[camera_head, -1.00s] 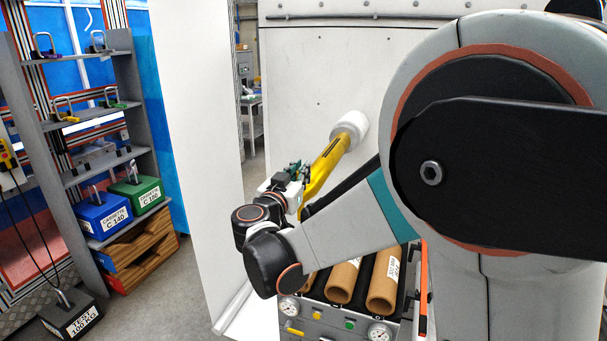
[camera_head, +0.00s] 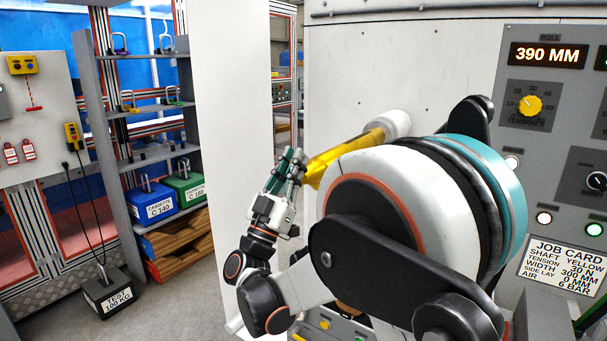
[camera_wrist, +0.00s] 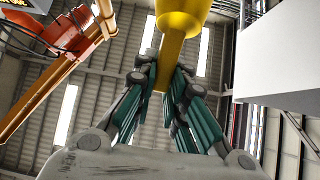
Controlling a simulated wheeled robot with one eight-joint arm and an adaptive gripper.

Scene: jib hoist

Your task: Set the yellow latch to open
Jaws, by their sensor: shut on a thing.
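A yellow shaft (camera_head: 350,150) sticks out from a white round collar (camera_head: 397,124) on the large white machine wall. At its near end is a flat yellow tongue, which I take for the yellow latch (camera_wrist: 172,58); in the wrist view it hangs from the yellow round body (camera_wrist: 182,20) and runs down between my fingers. My gripper (camera_head: 291,166) points up with its green-padded fingers on this yellow end. It also shows in the wrist view (camera_wrist: 165,85), shut on the tongue. My arm hides part of the shaft, and the latch's setting cannot be read.
A control panel with a job card (camera_head: 562,264) and yellow tension knob (camera_head: 531,105) is at the right. A grey shelf (camera_head: 108,135) holds blue and green cassettes at the left. A test weight (camera_head: 112,296) stands on the floor. A white upright panel (camera_head: 232,130) stands beside my gripper.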

